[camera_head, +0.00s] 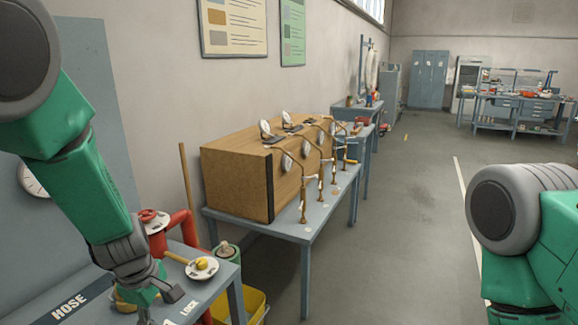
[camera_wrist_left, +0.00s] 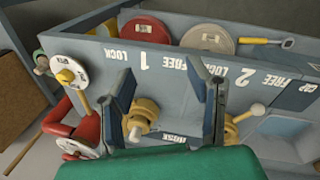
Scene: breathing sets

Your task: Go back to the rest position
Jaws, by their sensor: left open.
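My left gripper (camera_head: 158,302) hangs low over the blue-grey bench (camera_head: 215,288) in the head view, close to the LOCK lettering. In the left wrist view its two fingers (camera_wrist_left: 165,85) are spread apart. A brass fitting (camera_wrist_left: 145,112) shows between them, near the left finger; I cannot tell whether they touch. A second brass fitting with a round knob (camera_wrist_left: 252,111) is right of the right finger. The bench panel (camera_wrist_left: 165,82) carries the words LOCK, FREE, HOSE and CAP. My right arm shows at the right of the head view, but its gripper is out of frame.
A white dial with a yellow centre (camera_head: 202,267) and red piping (camera_head: 181,232) stand beside the left gripper. A yellow bin (camera_head: 254,304) is below. A wooden box (camera_head: 238,178) with gauges sits on a farther table. The floor (camera_head: 405,200) to the right is clear.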

